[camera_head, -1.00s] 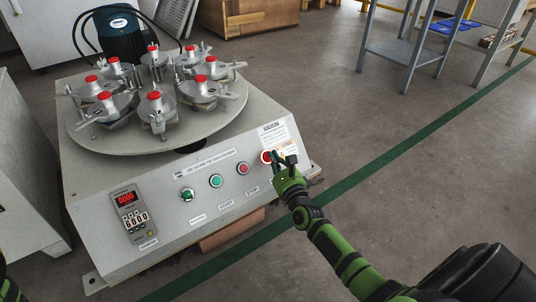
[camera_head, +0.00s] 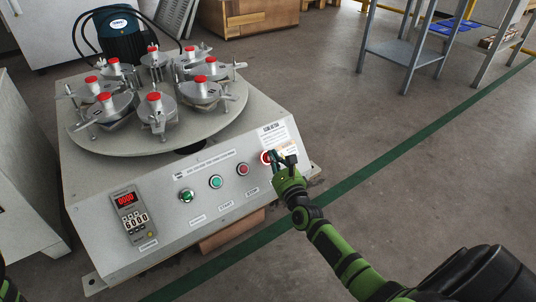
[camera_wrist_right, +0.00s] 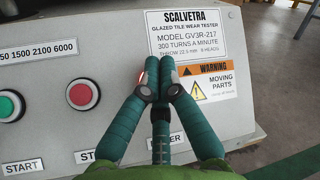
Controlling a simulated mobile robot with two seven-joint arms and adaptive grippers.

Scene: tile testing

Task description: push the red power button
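The red power button (camera_head: 265,157) sits at the right end of the sloped front panel of the grey tile tester. My right gripper (camera_head: 282,158) is at this button, its fingertips right beside or against it; I cannot tell whether they touch. In the right wrist view the two teal fingers of my right gripper (camera_wrist_right: 159,70) come together at the tips, with nothing held between them. They hide most of the power button and part of its label. My left gripper is out of view.
A red stop button (camera_head: 243,169), a green start button (camera_head: 216,181) and a green knob (camera_head: 187,195) lie left along the panel. A turntable (camera_head: 105,146) with several red-capped clamps stands above. The floor to the right is open up to a metal table (camera_head: 408,52).

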